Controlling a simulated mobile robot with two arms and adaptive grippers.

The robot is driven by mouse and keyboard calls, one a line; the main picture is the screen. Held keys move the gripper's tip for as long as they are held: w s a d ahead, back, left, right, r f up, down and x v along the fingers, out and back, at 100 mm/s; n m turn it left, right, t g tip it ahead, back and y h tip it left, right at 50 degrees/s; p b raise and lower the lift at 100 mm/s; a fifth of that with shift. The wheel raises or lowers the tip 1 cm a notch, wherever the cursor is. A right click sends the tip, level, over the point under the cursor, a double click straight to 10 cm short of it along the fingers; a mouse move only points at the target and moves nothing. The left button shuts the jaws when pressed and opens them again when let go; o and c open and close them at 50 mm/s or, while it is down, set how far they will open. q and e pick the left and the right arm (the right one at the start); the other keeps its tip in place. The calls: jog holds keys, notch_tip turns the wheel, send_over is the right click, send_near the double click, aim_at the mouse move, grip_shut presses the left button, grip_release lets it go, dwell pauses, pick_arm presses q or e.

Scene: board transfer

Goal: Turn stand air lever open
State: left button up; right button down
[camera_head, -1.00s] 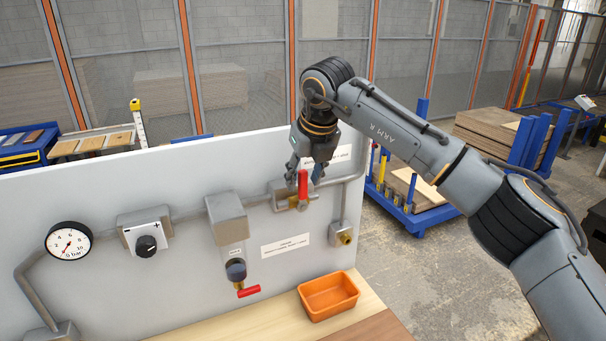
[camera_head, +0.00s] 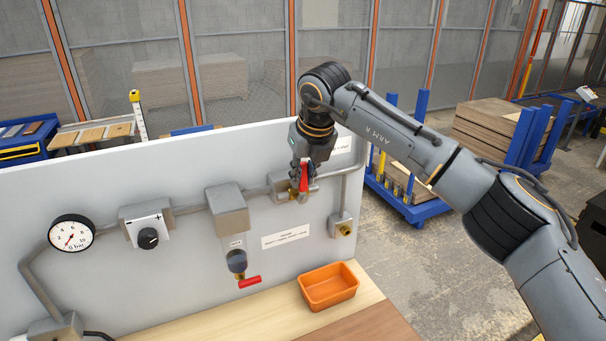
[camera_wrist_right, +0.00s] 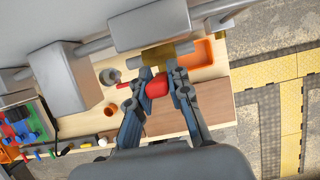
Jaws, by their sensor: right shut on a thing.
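The air lever is a red handle (camera_head: 304,178) on a brass valve at the upper right of the white panel, and it points upward. My right gripper (camera_head: 303,172) is at the lever from above, its fingers on either side of the handle. In the right wrist view the red handle (camera_wrist_right: 157,86) sits between the two fingertips of my gripper (camera_wrist_right: 158,84), which are shut on it. The fingers hide part of the valve in the head view. My left gripper is not in view.
A second red lever (camera_head: 249,282) sits under the filter unit. A pressure gauge (camera_head: 71,233) and a black knob (camera_head: 148,238) are on the panel's left. An orange bin (camera_head: 328,288) stands on the wooden bench below. Pipes (camera_head: 258,196) run along the panel.

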jog(key=h+b, duration=0.1)
jog(key=a+t+h+b, duration=0.1)
jog(key=a+h+b, duration=0.1)
jog(key=shift+s+f+n+t+b, duration=0.25)
jog(key=shift+s+n+t+b, duration=0.05)
jog(key=shift+s+b, duration=0.1)
jog(key=shift+s+a+f+n+t+h+b, duration=0.2)
jog(key=shift+a+t+h+b, duration=0.15)
jog(key=shift+h+b, duration=0.4)
jog(key=shift+s+a+f+n+t+h+b, duration=0.1)
jog(key=shift+a+n+t+h+b, duration=0.2)
jog(key=shift+h+b, duration=0.45)
jog(key=c, duration=1.2)
grip_release()
jog(key=shift+a, duration=0.1)
jog(key=shift+r, duration=0.15)
jog(key=v, duration=1.1)
jog(key=shift+s+a+r, duration=0.2)
jog(key=shift+s, duration=0.1)
